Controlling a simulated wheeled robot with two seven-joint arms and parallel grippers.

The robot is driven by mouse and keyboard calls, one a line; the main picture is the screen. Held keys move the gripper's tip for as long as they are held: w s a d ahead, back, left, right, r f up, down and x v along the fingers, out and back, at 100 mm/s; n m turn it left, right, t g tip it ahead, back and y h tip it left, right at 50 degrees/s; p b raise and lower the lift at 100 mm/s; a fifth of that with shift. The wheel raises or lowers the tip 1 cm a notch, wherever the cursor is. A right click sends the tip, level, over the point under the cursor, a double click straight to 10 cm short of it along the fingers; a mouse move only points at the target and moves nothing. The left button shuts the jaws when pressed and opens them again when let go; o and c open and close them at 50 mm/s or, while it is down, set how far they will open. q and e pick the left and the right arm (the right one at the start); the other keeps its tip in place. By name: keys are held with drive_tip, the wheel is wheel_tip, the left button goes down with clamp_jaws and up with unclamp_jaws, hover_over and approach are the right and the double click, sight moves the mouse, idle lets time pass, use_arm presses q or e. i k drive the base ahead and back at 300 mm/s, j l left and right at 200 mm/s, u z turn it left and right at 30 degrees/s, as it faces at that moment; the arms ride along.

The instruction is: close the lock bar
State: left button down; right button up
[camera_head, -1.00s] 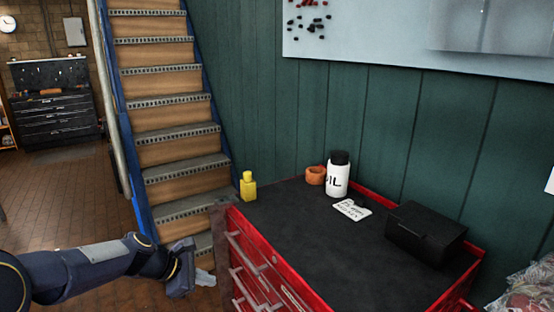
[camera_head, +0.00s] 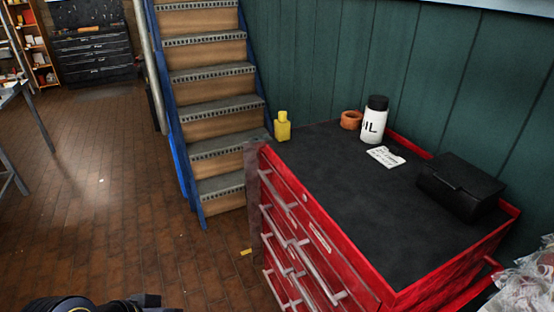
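The red tool chest (camera_head: 345,262) stands at the right, its drawer front with several silver handles facing left. A dull grey-brown upright strip (camera_head: 256,195), which looks like the lock bar, runs down the far end of the drawer front. It seems to stand out to the side of the drawers, clear of the handles; its hinge and lower end are hard to make out. My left gripper (camera_head: 146,300) is only partly in view at the bottom edge, low and left of the chest, apart from the strip. Its fingers cannot be made out. My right gripper is not in view.
On the chest's black top stand a yellow bottle (camera_head: 282,127), an orange ring-shaped roll (camera_head: 351,120), a white oil bottle (camera_head: 374,122), a paper note (camera_head: 385,156) and a black box (camera_head: 461,187). Stairs (camera_head: 207,110) rise behind. The brick floor (camera_head: 110,200) left of the chest is open.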

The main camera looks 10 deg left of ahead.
sight(252, 185)
drive_tip(key=k+l+z, duration=0.15)
drive_tip(key=k+z, duration=0.3)
drive_tip(key=k, duration=0.2)
drive_tip(key=z, duration=0.45)
drive_tip(key=j+z, duration=0.15)
drive_tip(key=z, duration=0.3)
drive_tip(key=j+z, duration=0.1)
drive_tip(key=z, duration=0.4)
drive_tip(key=j+z, duration=0.1)
drive_tip(key=z, duration=0.35)
drive_tip(key=j+z, duration=0.1)
drive_tip(key=z, duration=0.35)
drive_tip(key=k+j, duration=0.2)
drive_tip(key=j, duration=0.5)
drive_tip(key=k+j, duration=0.2)
drive_tip(key=j, duration=0.45)
drive_tip(key=k+j, duration=0.15)
drive_tip(key=j, duration=0.55)
drive_tip(key=k+j, duration=0.2)
drive_tip(key=j, duration=0.45)
drive_tip(key=k+j+z, duration=0.1)
drive_tip(key=j, duration=0.6)
drive_tip(key=k+j, duration=0.3)
drive_tip(key=j, duration=0.4)
drive_tip(key=k+j, duration=0.25)
drive_tip(key=j, duration=0.4)
drive_tip(key=k+j, duration=0.2)
drive_tip(key=j, duration=0.45)
drive_tip(key=z, duration=0.15)
drive_tip(key=i+j, duration=0.05)
